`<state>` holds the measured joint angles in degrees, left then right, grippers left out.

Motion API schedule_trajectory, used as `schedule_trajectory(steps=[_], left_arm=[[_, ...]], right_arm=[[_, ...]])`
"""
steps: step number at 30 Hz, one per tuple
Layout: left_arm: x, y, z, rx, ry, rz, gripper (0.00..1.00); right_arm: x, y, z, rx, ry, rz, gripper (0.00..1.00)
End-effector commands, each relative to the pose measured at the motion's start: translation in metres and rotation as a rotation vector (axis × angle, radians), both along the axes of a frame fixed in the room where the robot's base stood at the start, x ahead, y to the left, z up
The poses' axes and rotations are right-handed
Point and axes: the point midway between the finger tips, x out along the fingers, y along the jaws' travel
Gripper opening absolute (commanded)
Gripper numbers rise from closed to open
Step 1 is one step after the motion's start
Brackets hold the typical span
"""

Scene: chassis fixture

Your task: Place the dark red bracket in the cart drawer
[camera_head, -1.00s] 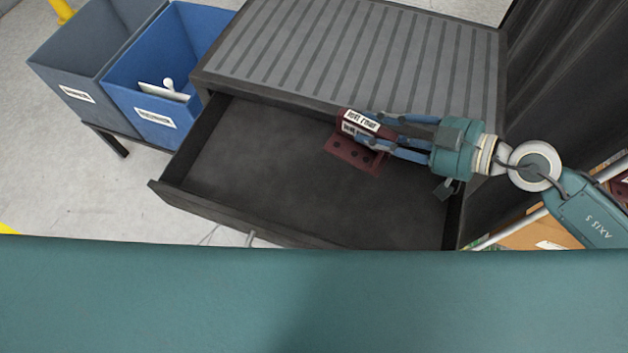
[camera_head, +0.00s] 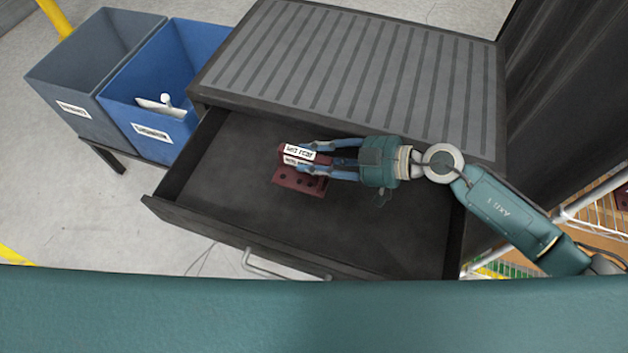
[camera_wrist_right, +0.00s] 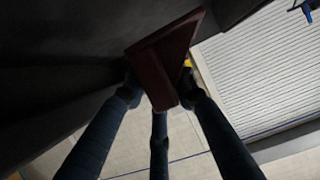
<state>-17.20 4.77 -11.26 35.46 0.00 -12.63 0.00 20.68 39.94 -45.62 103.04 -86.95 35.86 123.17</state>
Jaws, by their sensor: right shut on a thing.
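The dark red bracket (camera_head: 298,181) has a white label and a row of holes, and shows over the open cart drawer (camera_head: 225,165). My right gripper (camera_head: 305,160) comes in from the right and is shut on the bracket. In the right wrist view the bracket (camera_wrist_right: 165,60) sits between the fingers of the gripper (camera_wrist_right: 158,95). I cannot tell whether the bracket touches the drawer floor. The drawer is pulled out below the cart's ribbed top (camera_head: 350,60). My left gripper is not in view.
A blue bin (camera_head: 160,85) with a white item inside and a grey bin (camera_head: 85,70) stand left of the cart. The rest of the drawer floor is bare. A wire shelf (camera_head: 600,215) stands at the right.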

Motion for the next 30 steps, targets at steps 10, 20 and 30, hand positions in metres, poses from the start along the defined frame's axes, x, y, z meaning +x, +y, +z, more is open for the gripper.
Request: schedule_trajectory(steps=[10,20,30], left_arm=[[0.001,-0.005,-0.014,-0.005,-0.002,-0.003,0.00],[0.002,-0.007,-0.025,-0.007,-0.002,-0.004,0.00],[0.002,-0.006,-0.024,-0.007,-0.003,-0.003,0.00]], right_arm=[[0.001,0.001,-0.046,0.004,-0.002,-0.001,0.00],[0.001,0.000,-0.085,0.004,-0.002,-0.002,0.00],[0.001,0.000,-0.087,0.003,-0.001,-0.001,0.00]])
